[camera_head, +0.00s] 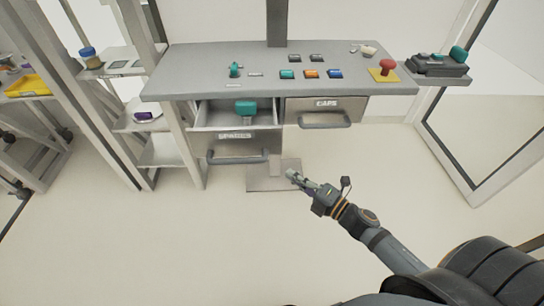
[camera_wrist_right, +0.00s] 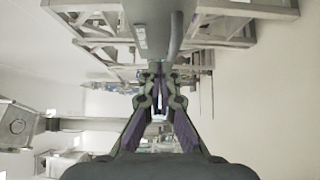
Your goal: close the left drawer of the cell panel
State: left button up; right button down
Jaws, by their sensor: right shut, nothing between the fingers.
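The cell panel (camera_head: 210,75) is a grey worktop with two drawers under it. The left drawer (camera_head: 235,143) stands pulled out, its inside showing; a teal-topped object (camera_head: 245,107) is in it. It has a grey bar handle (camera_head: 238,158) and a label on its front. The right drawer (camera_head: 320,104), labelled CAPS, has its front near the worktop's edge. My right gripper (camera_head: 291,175) is shut and empty, in front of the panel, to the right of and lower in the picture than the left drawer's handle. In the right wrist view its fingers (camera_wrist_right: 159,104) converge. My left gripper is not in view.
A red button on a yellow base (camera_head: 383,70) and several small coloured blocks sit on the worktop. A shelf rack (camera_head: 165,150) stands close to the left of the open drawer. The panel's foot plate (camera_head: 270,178) is below. The floor in front is clear.

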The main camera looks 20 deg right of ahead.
jog(key=p, duration=0.3)
send_near(259, 144)
jog(key=s+a, duration=0.2)
jog(key=w, duration=0.7)
jog(key=shift+a+r+p, duration=0.1)
jog(key=shift+a+p, duration=0.2)
jog(key=shift+a, duration=0.1)
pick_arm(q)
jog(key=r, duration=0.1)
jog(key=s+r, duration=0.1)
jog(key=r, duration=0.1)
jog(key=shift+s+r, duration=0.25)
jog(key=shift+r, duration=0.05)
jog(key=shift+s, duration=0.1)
